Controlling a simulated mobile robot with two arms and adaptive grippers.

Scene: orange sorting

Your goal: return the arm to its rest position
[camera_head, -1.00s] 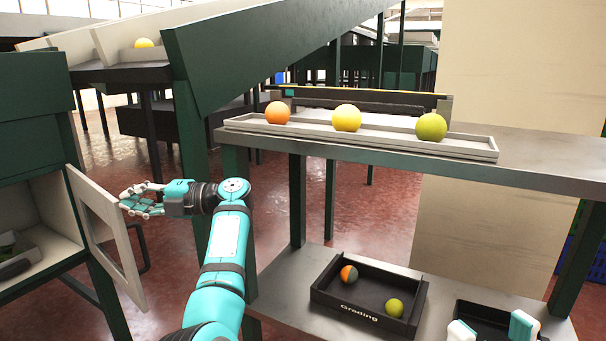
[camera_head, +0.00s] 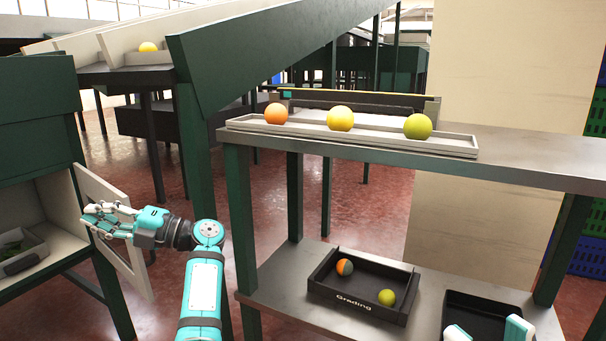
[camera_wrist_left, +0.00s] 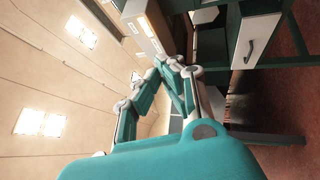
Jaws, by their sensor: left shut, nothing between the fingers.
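My left arm comes in from the bottom of the head view. Its teal and white gripper (camera_head: 100,217) points left, in front of the open white door (camera_head: 118,225) of the green cabinet (camera_head: 38,130). The fingers are closed together with nothing between them. In the left wrist view the gripper (camera_wrist_left: 172,66) also shows shut and empty. I cannot tell whether it touches the door. My right gripper (camera_head: 487,332) shows only as two teal and white finger parts at the bottom edge, apart from each other, near a black tray.
An upper shelf tray (camera_head: 455,149) holds an orange, a yellow and a green fruit. Below, the black Grading box (camera_head: 390,312) holds two fruits. An empty-looking black tray (camera_head: 500,305) stands right of it. A green post (camera_head: 240,215) is close right of my left arm.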

